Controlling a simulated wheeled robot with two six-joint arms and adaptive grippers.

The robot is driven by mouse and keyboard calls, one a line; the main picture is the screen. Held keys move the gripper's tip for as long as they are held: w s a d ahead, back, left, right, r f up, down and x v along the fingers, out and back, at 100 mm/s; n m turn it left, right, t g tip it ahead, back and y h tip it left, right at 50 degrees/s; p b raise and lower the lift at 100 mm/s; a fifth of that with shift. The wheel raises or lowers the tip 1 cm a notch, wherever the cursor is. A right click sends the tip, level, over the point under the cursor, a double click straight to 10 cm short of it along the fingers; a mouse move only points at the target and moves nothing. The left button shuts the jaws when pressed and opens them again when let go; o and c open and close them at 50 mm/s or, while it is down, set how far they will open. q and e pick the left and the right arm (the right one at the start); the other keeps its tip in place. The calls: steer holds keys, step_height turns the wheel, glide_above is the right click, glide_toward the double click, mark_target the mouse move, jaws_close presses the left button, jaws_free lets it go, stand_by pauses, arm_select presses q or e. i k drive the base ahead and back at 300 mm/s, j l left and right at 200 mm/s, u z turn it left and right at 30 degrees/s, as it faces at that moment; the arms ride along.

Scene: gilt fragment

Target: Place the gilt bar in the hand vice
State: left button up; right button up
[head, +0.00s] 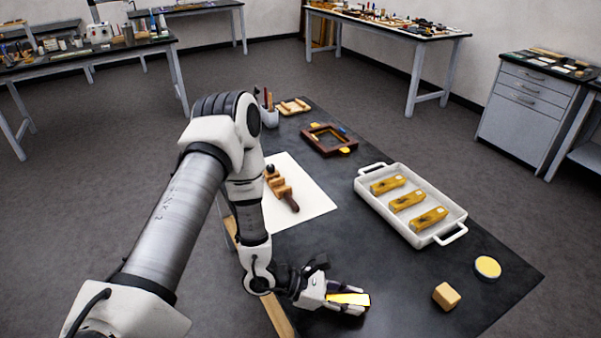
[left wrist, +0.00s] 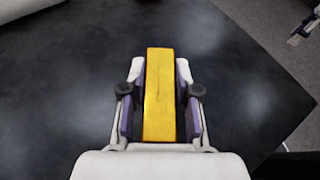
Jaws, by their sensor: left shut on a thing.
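My left gripper (head: 338,300) is shut on a yellow gilt bar (head: 350,298) over the near part of the dark table. In the left wrist view, the gilt bar (left wrist: 160,95) lies lengthwise between both fingers of the left gripper (left wrist: 160,100), its far end reaching past the fingertips. The hand vice (head: 279,187), wooden with a dark handle, lies on a white sheet (head: 312,205) left of the table's middle, partly behind my left arm. Three similar gilt bars (head: 407,200) lie in a white tray (head: 449,205).
A wooden block (head: 446,296) and a round yellow-topped tin (head: 487,267) stand at the near right. A dark wooden frame (head: 329,139) and a cup of tools (head: 268,114) are at the far end. The table (head: 350,250) is clear between sheet and tray.

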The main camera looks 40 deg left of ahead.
mark_target(282, 189)
steer(key=j+z, duration=0.1)
steer(key=j, duration=0.3)
steer(key=k+j, duration=0.15)
steer(key=j, duration=0.25)
steer(key=k+j+z, duration=0.15)
steer(key=j, duration=0.7)
steer(key=k+j+z, duration=0.15)
steer(key=j, duration=0.25)
steer(key=i+j, duration=0.15)
steer(key=j, duration=0.3)
steer(key=i+j+z, duration=0.15)
steer(key=j, duration=0.3)
steer(key=i+j, duration=0.1)
steer(key=j, duration=0.35)
steer(key=i+j+z, duration=0.1)
steer(key=j, duration=0.35)
